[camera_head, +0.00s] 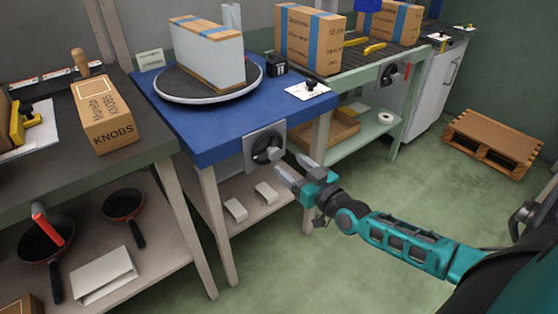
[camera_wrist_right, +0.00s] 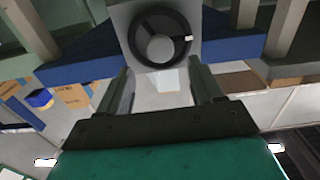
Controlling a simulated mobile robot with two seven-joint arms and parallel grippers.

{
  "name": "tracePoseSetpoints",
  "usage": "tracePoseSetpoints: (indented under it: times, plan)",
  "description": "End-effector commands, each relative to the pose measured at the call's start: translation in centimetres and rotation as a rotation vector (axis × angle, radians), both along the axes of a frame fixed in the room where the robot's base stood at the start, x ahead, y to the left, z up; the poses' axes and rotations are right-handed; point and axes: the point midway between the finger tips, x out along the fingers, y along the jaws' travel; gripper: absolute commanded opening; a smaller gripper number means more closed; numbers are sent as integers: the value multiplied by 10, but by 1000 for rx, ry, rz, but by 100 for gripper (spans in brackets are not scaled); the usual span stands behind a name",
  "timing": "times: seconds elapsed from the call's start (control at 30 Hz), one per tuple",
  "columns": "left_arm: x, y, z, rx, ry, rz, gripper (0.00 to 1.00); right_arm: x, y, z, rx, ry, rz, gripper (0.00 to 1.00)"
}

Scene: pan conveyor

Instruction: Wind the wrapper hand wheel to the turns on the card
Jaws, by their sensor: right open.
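The wrapper hand wheel (camera_head: 267,149) is a dark wheel on a grey plate at the front of the blue wrapper table (camera_head: 195,133). In the right wrist view the wheel (camera_wrist_right: 160,14) faces me just beyond the fingertips, with a round grey knob (camera_wrist_right: 160,47) low on it. My right gripper (camera_head: 291,169) is open and empty, just right of and below the wheel, apart from it. Its fingers also show in the right wrist view (camera_wrist_right: 161,82). A small pale card (camera_head: 150,60) stands at the table's back left; its writing is too small to read. My left gripper is out of view.
A wrapped box (camera_head: 215,62) stands on the round turntable (camera_head: 170,88). A small black counter (camera_head: 277,65) and a white plate with a black knob (camera_head: 307,91) sit right of it. A KNOBS box (camera_head: 105,115) is on the left bench.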

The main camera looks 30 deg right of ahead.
Motion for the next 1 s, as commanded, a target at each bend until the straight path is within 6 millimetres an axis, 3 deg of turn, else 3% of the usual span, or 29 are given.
tracePoseSetpoints:
  times: [0.1, 0.3, 0.77, 1.0]
  plan:
    - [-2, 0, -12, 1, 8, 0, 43, 23, 2, -2, 1, -3, 0, 66]
    - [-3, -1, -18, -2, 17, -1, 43, 48, 4, -1, -1, -2, 0, 66]
    - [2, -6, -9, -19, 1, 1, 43, 59, 5, 0, 0, 2, 1, 66]
    - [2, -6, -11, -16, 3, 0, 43, 59, 5, 0, 0, 1, 1, 45]
